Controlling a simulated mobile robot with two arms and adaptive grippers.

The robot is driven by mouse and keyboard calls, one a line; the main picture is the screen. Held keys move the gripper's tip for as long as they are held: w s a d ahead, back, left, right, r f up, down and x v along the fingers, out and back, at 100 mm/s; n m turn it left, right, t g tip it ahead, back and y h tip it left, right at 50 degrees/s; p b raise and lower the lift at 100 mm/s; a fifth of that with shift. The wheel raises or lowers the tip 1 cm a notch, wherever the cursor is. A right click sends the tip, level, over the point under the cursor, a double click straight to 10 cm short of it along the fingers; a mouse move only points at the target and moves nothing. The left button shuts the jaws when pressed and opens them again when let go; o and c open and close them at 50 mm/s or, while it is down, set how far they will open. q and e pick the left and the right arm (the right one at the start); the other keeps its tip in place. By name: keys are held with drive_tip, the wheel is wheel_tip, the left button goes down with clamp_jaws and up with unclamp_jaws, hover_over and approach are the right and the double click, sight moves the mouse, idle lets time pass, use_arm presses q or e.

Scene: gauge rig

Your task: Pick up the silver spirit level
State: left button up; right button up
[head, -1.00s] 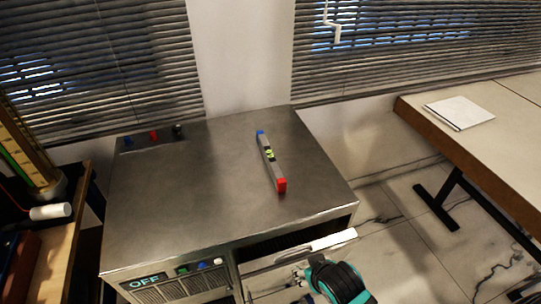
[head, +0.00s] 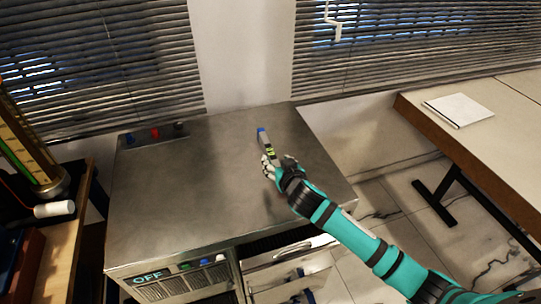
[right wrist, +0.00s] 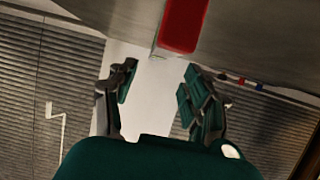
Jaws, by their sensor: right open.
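The silver spirit level (head: 263,139) lies on the grey metal top of the rig. Its blue end and yellow-green vial show in the head view, while my right gripper hides the near part. In the right wrist view its red end (right wrist: 183,25) shows large at the top, beyond the fingertips. My right gripper (head: 277,164) is over the near part of the level; in the right wrist view its fingers (right wrist: 158,82) are apart with nothing between them. I cannot tell whether they touch the level. My left gripper is not in view.
The metal top (head: 190,190) is clear around the level. Small coloured knobs (head: 155,133) sit at its back left. Below the front edge are an OFF panel (head: 148,277) and a drawer (head: 290,265). A table with white paper (head: 458,110) stands at the right.

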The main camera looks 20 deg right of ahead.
sight(271, 153)
drive_tip(key=shift+p+x, duration=0.5)
drive_tip(key=shift+x, duration=3.45)
drive_tip(key=shift+d, duration=0.1)
drive_tip(key=shift+r, duration=0.1)
drive_tip(key=shift+c, duration=0.3)
clamp_jaws()
